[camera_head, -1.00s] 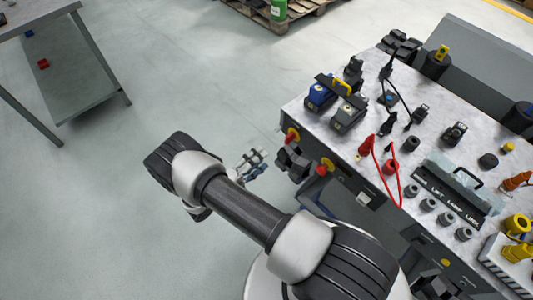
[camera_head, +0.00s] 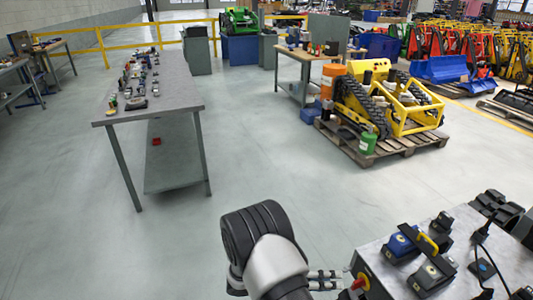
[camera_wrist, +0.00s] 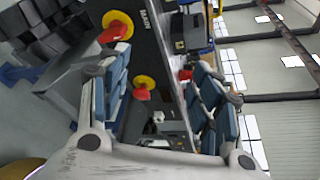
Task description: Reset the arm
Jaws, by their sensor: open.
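My gripper (camera_wrist: 160,100) is open and empty in the wrist view, its two blue-padded fingers spread apart. Behind and between them is the dark side panel of a tracked carrier (camera_wrist: 155,45) with red and yellow knobs (camera_wrist: 141,87). In the head view my gripper (camera_head: 326,280) shows only in part at the bottom, behind my arm and just left of the carrier's worktop (camera_head: 377,257). A red and yellow knob (camera_head: 360,282) on the carrier is close to the fingers in that view. I cannot tell whether they touch.
The worktop carries blue and grey battery-like units (camera_head: 402,246). A long grey table (camera_head: 178,100) with small items stands at the left. A pallet (camera_head: 385,150) holds a yellow tracked machine (camera_head: 400,105). Open floor (camera_head: 290,185) lies between them.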

